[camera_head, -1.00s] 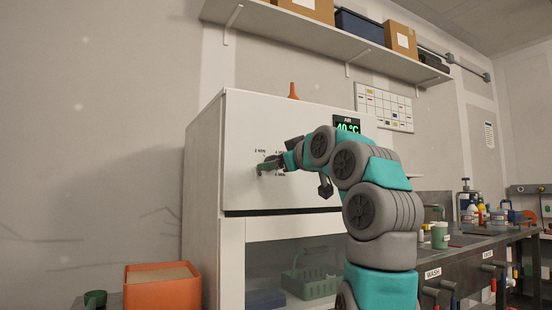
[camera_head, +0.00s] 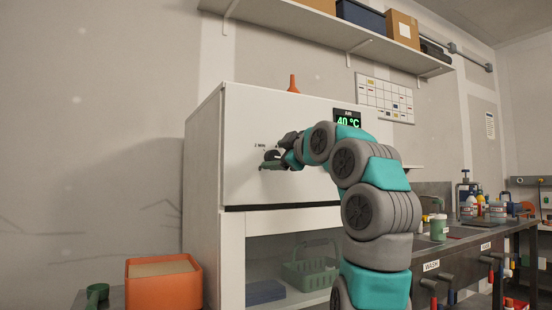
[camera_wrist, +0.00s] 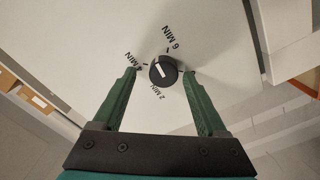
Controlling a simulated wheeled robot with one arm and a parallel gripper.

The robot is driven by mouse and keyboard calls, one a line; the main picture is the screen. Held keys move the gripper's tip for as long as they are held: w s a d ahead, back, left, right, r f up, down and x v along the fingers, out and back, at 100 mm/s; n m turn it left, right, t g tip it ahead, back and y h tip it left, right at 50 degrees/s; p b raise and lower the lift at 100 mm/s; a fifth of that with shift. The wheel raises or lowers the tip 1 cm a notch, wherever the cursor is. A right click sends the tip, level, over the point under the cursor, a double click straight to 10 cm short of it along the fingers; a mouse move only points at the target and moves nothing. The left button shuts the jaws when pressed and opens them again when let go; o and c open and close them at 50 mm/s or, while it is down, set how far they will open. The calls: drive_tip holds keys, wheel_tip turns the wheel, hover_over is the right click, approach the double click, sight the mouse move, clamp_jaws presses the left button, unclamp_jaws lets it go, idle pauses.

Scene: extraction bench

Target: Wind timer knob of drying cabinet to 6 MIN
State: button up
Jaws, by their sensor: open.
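The drying cabinet (camera_head: 240,120) is a white box with a green 40 °C display. Its timer knob (camera_wrist: 162,70) is round and dark with a white pointer line, on the white front panel. In the wrist view, the 6 MIN mark is above it, 2 MIN below, and a partly covered MIN label to the left. I cannot tell for sure which mark the pointer faces. My gripper (camera_wrist: 159,73) is open, with one green finger on each side of the knob, showing gaps to both. In the head view, my gripper (camera_head: 277,152) is at the panel, partly hiding the dial.
An orange funnel (camera_head: 293,84) stands on top of the cabinet. An orange box (camera_head: 163,287) is at lower left. A green basket (camera_head: 311,272) is behind the lower window. A shelf (camera_head: 330,37) hangs above, and a bench with bottles is at right.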

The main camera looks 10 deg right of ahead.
drive_tip(key=shift+w+f+n, duration=0.1)
drive_tip(key=shift+f+n, duration=0.2)
drive_tip(key=shift+n, duration=0.1)
drive_tip(key=shift+d+n, duration=0.1)
drive_tip(key=shift+n, duration=0.6)
